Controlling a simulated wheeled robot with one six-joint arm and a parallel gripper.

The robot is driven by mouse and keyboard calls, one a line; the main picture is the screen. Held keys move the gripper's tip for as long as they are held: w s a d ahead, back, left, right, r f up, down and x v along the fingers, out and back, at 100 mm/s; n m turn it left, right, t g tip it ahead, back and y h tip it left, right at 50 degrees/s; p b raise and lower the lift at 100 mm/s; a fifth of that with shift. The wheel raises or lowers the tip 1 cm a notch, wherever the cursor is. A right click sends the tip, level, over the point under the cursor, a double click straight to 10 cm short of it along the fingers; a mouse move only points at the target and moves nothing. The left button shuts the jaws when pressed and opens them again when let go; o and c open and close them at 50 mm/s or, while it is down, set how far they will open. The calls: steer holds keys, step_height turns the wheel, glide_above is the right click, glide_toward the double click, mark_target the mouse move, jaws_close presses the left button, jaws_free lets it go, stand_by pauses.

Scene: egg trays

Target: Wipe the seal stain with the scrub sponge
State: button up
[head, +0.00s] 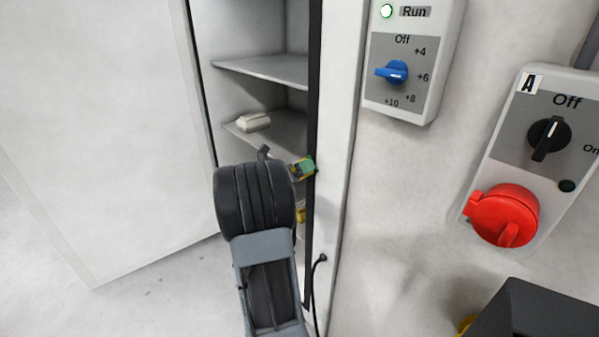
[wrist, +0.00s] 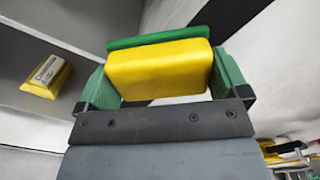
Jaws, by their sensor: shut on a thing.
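My gripper (wrist: 165,82) is shut on the scrub sponge (wrist: 158,70), with a green finger on each side of it. The sponge is a yellow block with a green layer along its far side. In the head view the sponge (head: 302,169) is small and partly hidden, close to the black seal (head: 315,95) on the right edge of the cabinet opening. A dark strip also crosses the upper right of the wrist view. I cannot tell whether the sponge touches the seal. I cannot make out a stain.
The cabinet's white door (head: 100,130) stands open at the left. A pale object (head: 253,122) lies on a cabinet shelf (head: 265,70). A yellow block with a white label (wrist: 47,76) is at the left of the wrist view. Control boxes with a blue knob (head: 392,72) and red switch (head: 503,213) are at the right.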

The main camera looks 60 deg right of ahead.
steer(key=shift+p+v, duration=0.55)
steer(key=shift+v, duration=2.35)
steer(key=shift+a, duration=0.1)
steer(key=p+v, duration=0.1)
steer(key=v, duration=0.1)
steer(key=shift+w+a, duration=0.2)
steer(key=shift+a, duration=0.15)
